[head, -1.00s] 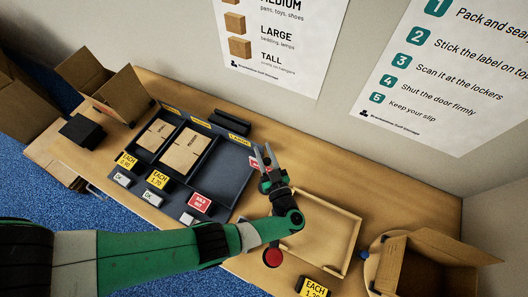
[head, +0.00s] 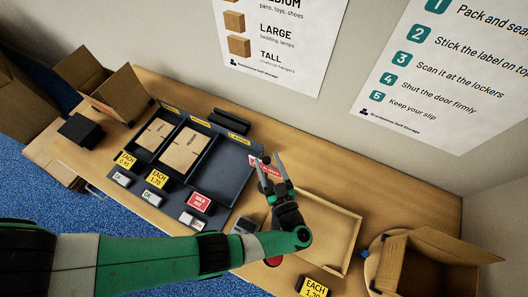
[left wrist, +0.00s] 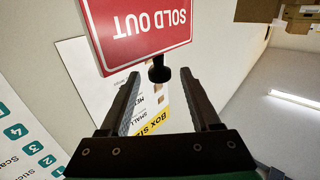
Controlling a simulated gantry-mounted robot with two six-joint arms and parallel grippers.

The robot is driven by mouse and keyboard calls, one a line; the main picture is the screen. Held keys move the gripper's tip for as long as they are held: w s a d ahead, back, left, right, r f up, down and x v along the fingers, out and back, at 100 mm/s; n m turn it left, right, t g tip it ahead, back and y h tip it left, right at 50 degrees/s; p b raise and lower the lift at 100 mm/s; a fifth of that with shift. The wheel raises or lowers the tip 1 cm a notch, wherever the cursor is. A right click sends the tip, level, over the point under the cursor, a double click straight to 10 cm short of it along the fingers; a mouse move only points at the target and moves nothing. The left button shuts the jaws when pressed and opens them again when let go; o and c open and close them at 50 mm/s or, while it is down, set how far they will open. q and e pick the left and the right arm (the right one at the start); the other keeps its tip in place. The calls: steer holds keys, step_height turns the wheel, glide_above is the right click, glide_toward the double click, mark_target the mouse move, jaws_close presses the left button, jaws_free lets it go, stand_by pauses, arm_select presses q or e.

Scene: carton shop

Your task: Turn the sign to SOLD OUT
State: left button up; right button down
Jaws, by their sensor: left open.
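A red SOLD OUT sign (head: 271,170) is at my left gripper, beyond the empty right compartment, partly hidden by the fingers. In the left wrist view the red sign (left wrist: 150,28) fills the top, its lettering upside down. A black knob (left wrist: 158,69) sticks out at its lower edge. My left gripper (head: 269,161) is open; in the left wrist view its fingertips (left wrist: 160,76) stand on either side of the knob, and I cannot tell if they touch it. Another red SOLD OUT card (head: 200,201) stands at the display's front. My right gripper is not in view.
The dark display (head: 222,172) holds flat cartons in its left compartments, with yellow price cards (head: 157,179) in front. A wooden tray (head: 333,232) lies right of my gripper. An open carton (head: 425,270) stands at the right. The wall is close behind the counter.

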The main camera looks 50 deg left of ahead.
arm_select(q)
steer(key=b+v, duration=0.1)
steer(key=v, duration=0.6)
